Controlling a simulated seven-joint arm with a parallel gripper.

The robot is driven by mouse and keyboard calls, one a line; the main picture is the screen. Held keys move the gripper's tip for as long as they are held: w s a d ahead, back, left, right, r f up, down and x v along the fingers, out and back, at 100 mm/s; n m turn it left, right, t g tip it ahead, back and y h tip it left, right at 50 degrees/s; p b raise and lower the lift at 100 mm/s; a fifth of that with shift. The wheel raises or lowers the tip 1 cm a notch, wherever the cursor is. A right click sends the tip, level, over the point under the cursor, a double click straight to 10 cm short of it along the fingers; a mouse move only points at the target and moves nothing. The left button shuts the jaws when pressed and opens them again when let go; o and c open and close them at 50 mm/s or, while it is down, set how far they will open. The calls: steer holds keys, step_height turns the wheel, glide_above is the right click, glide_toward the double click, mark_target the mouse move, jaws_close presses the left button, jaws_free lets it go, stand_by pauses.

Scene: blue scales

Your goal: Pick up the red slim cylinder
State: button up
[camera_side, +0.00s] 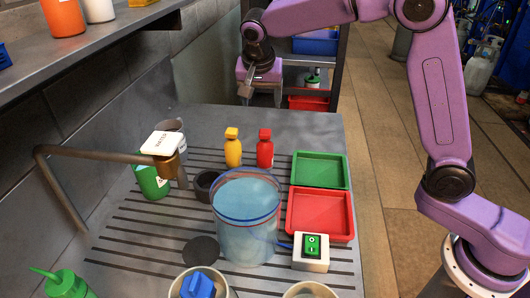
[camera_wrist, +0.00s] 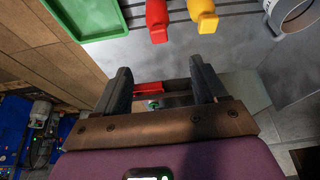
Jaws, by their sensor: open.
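A red slim bottle-like cylinder (camera_side: 265,152) stands upright on the slatted grey table, just right of a similar yellow one (camera_side: 233,152). In the wrist view the red cylinder (camera_wrist: 157,18) is at the top centre, with the yellow one (camera_wrist: 203,14) to its right. My gripper (camera_side: 262,98) is beyond the table's far edge, behind and above the two bottles in the side view. In the wrist view its two dark fingers (camera_wrist: 161,72) are apart with nothing held between them. The red cylinder lies ahead of the fingertips, not between them.
A green tray (camera_side: 320,154) and a red tray (camera_side: 347,214) lie to the right. A clear blue-tinted container (camera_side: 246,235) stands in front of the bottles, beside a dark ring (camera_side: 206,183). A brown pipe arm (camera_side: 100,155) reaches in from the left. The table's far strip is bare.

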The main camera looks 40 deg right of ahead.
glide_toward(265, 132)
steer(key=x, duration=0.5)
steer(key=shift+f, duration=0.25)
steer(key=shift+x, duration=2.7)
steer(key=shift+w+d, duration=0.1)
jaws_close()
